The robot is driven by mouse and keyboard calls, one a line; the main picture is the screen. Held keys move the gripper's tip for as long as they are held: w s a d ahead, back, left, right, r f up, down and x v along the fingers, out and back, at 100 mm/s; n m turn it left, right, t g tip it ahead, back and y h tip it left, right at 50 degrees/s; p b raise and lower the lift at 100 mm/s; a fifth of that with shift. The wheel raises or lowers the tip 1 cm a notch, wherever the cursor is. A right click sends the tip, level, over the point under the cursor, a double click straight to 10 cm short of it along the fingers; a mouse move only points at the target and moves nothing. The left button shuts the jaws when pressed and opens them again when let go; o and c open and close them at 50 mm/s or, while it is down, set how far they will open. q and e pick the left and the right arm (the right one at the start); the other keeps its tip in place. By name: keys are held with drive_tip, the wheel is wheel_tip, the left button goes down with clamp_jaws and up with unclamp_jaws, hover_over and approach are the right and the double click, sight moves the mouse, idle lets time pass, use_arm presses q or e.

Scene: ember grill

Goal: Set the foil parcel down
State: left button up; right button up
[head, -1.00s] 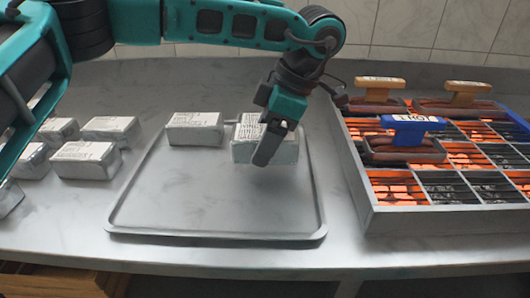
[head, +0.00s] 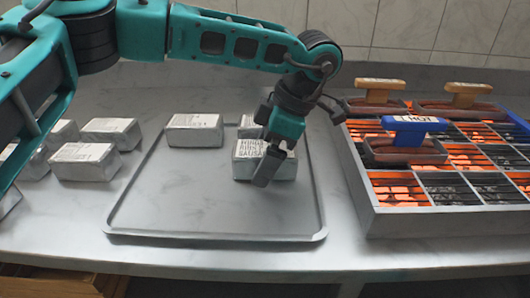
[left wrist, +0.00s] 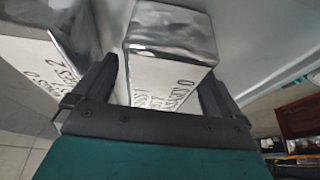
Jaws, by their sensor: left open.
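The foil parcel (head: 248,170) is a silvery block with a printed white label. It rests on the right part of the grey tray (head: 215,237), towards the back. My left gripper (head: 265,165) is over it, open, with one finger showing in front of the parcel. In the left wrist view, the parcel (left wrist: 172,40) lies between the two spread fingers. Whether either finger touches it I cannot tell. A second parcel (head: 247,127) stands just behind it, partly hidden by it and the gripper. A third parcel (head: 193,130) stands at the tray's back left. My right gripper is out of view.
Several more foil parcels (head: 85,162) stand on the counter left of the tray. To the right is a glowing grill (head: 420,220) with blue-handled (head: 408,124) and orange-handled (head: 378,84) presses on it. The front half of the tray is clear.

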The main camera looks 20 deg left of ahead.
use_arm(q)
drive_tip(key=p+v, duration=0.2)
drive_tip(key=v, duration=1)
drive_tip(key=shift+r, duration=0.2)
drive_tip(key=shift+d, duration=0.1)
